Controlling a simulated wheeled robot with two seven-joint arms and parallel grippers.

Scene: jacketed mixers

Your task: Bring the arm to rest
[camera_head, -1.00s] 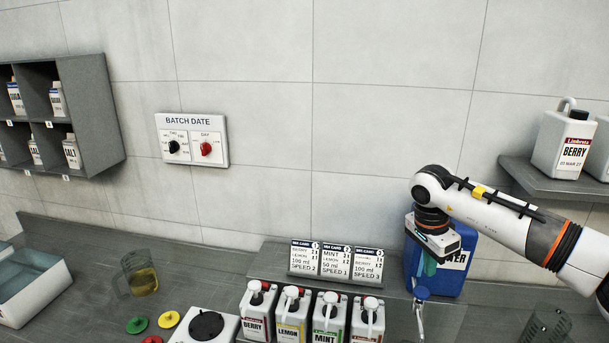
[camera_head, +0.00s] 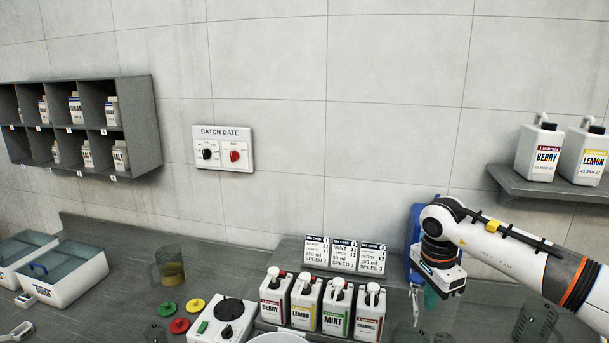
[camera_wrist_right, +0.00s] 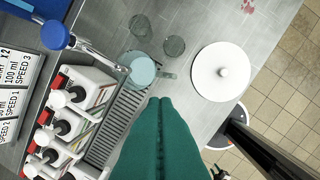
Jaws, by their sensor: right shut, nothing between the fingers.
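My right arm comes in from the right in the head view. Its gripper (camera_head: 431,298) points down over the counter, in front of the blue water container (camera_head: 414,240), which it partly hides. In the right wrist view the two teal fingers (camera_wrist_right: 161,103) lie together, shut and empty. Below them show the counter, a metal drip grate (camera_wrist_right: 118,122) and a clear cup (camera_wrist_right: 142,70). My left gripper is in neither view.
Pump bottles (camera_head: 337,307) stand in a row left of my gripper, before the mix cards (camera_head: 344,256). A wall shelf (camera_head: 545,186) with jugs hangs above my forearm. A mixer base (camera_head: 222,318), coloured lids and a glass jug (camera_head: 169,267) lie further left.

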